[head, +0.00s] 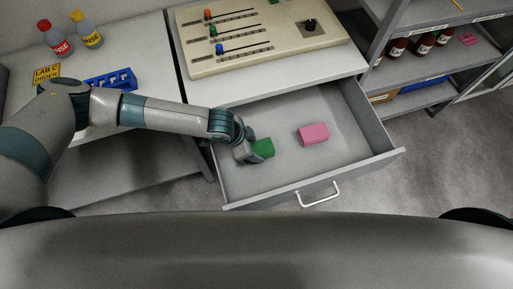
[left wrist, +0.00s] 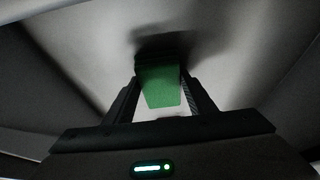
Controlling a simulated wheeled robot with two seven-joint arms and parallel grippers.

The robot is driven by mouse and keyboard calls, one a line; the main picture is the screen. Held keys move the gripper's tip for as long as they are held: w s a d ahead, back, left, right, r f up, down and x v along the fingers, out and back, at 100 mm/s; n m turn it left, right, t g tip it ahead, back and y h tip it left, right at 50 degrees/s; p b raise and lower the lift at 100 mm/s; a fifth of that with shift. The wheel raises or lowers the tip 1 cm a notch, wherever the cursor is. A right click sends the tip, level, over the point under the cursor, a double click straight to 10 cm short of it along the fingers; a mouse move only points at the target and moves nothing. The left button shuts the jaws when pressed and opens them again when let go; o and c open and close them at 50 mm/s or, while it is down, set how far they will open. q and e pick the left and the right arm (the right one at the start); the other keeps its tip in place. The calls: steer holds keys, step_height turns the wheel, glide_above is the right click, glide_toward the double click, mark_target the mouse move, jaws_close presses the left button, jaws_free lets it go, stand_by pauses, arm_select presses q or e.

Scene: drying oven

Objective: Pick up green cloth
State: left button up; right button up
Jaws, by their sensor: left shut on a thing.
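The green cloth (head: 264,148) is a small folded block at the left side of the open drawer (head: 348,165). My left gripper (head: 254,150) reaches down into the drawer and is shut on the green cloth. In the left wrist view the cloth (left wrist: 163,87) sits between the two dark fingers of the left gripper (left wrist: 160,95). I cannot tell whether the cloth still touches the drawer floor. My right gripper does not show in either view.
A pink block (head: 313,134) lies in the drawer to the right of the green cloth. The drawer's walls and front handle (head: 320,195) surround them. A panel with sliders (head: 258,35) sits above. Bottles and a blue rack (head: 110,79) stand on the left table.

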arm_select(q)
steer(key=shift+r, duration=0.1)
step_height(320, 180, up, 10)
steer(key=b, duration=0.2)
stand_by(0.3)
steer(key=shift+o, duration=1)
steer(key=w+a+r+n+p, duration=0.1)
steer(key=r, duration=0.2)
steer(key=w+a+r+n+p, duration=0.1)
steer(key=r, duration=0.2)
steer(key=w+a+r+n+t+p, duration=0.1)
steer(key=w+a+r, duration=0.1)
steer(key=r, duration=0.1)
steer(key=shift+a, duration=0.1)
steer(key=shift+c, duration=0.5)
steer(key=w+a+r+n+t+y+b, duration=0.1)
steer(key=w+a+r+n+y, duration=0.1)
steer(key=a+r+n, duration=0.3)
steer(key=w+a+r+n+t+y+b, duration=0.1)
steer(key=w+a+r+n, duration=0.3)
steer(key=a+r, duration=0.6)
steer(key=shift+w+a+r+n+y+b, duration=0.2)
steer(key=shift+n+y+b, duration=0.35)
steer(key=shift+n, duration=0.65)
